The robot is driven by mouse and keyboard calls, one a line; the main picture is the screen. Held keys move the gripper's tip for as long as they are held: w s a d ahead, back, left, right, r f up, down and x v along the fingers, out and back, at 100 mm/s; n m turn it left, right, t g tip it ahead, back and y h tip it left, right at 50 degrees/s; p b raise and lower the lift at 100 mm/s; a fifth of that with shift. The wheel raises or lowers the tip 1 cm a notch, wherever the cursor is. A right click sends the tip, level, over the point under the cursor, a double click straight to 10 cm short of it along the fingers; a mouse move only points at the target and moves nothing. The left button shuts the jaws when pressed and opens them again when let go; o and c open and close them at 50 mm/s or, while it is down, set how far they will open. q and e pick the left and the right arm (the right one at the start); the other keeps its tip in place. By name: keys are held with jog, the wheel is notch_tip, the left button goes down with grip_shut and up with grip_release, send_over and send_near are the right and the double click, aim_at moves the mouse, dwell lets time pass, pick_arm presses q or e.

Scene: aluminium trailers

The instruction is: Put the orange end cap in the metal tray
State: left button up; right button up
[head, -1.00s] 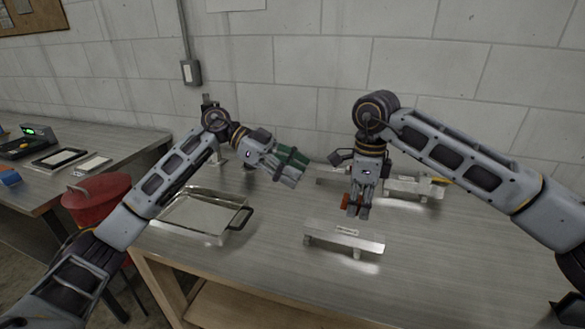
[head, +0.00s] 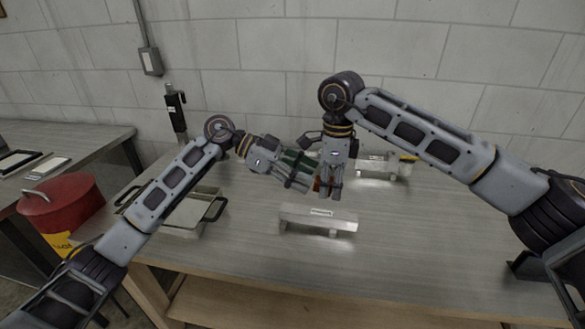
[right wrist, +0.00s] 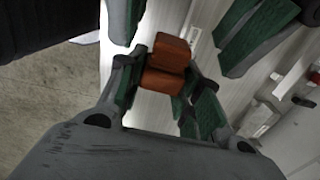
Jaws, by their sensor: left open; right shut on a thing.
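The orange end cap (right wrist: 165,65) is between the green-padded fingers of my right gripper (right wrist: 155,85) in the right wrist view. In the head view my right gripper (head: 330,190) points down above the table, shut on the cap, with a bit of orange (head: 317,184) at its left side. My left gripper (head: 302,178) is open and close beside it; its green-padded fingers (right wrist: 255,35) show at upper right in the right wrist view. Whether it touches the cap is unclear. The metal tray (head: 190,212) is at the table's left, partly hidden by my left arm.
An aluminium trailer (head: 318,216) stands on the table just in front of the grippers. Another (head: 375,165) stands behind to the right. A red bin (head: 62,203) stands left of the table. The table's right part is clear.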

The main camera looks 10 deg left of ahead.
aim_at(331, 180)
pick_arm(q)
jog(key=shift+d+f, duration=0.2)
jog(key=shift+d, duration=0.3)
jog(key=c, duration=0.9)
jog(key=shift+c, duration=0.9)
pick_arm(e)
jog(key=o, duration=1.1)
jog(key=shift+r, duration=0.15)
jog(key=shift+r, duration=5.85)
